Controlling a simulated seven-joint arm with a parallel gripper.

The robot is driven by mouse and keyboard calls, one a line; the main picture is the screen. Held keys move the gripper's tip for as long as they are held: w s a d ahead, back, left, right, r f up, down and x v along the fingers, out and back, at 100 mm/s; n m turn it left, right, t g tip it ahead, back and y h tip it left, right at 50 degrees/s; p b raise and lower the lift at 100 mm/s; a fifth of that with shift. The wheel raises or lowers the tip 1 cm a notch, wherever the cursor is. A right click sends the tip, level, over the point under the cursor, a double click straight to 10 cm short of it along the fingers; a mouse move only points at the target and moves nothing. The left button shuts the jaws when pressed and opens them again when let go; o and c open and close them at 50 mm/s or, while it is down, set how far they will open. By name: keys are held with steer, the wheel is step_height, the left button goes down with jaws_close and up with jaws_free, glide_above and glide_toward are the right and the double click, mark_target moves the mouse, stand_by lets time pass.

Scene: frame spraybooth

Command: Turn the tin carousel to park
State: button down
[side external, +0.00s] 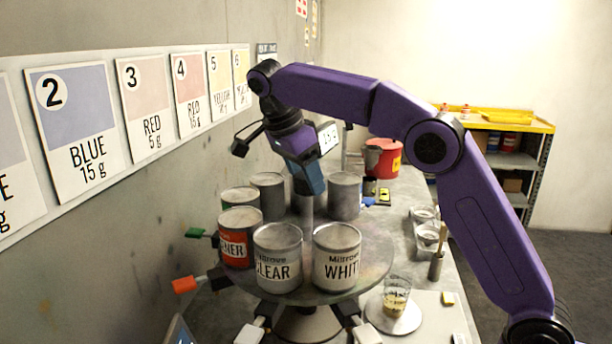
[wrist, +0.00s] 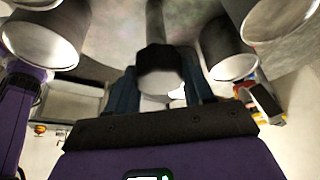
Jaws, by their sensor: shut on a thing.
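The tin carousel (side external: 368,262) is a round, paint-stained turntable on a pedestal, carrying several grey-lidded tins. The CLEAR tin (side external: 278,258) and the WHIT... tin (side external: 337,258) stand at the front. A red-labelled tin ending in ...ENER (side external: 236,248) is at the left, and more tins stand behind. My gripper (side external: 308,188) points down between the tins at the carousel's middle, over its grey centre post (side external: 307,206). In the wrist view, its fingers (wrist: 160,85) are on both sides of a dark-topped round knob (wrist: 159,62) and shut on it. No park mark is readable.
Coloured tabs, such as the orange one (side external: 186,285) and a white one (side external: 250,334), stick out around the carousel. A cup of yellowish liquid (side external: 396,297) stands on a round plate at right. A red pot (side external: 383,158) is behind. The sign-lined wall is close at left.

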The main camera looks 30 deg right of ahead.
steer(key=shift+d+r, duration=0.1)
steer(key=shift+d, duration=0.1)
steer(key=shift+c, duration=2.2)
jaws_free()
steer(key=shift+a, duration=0.1)
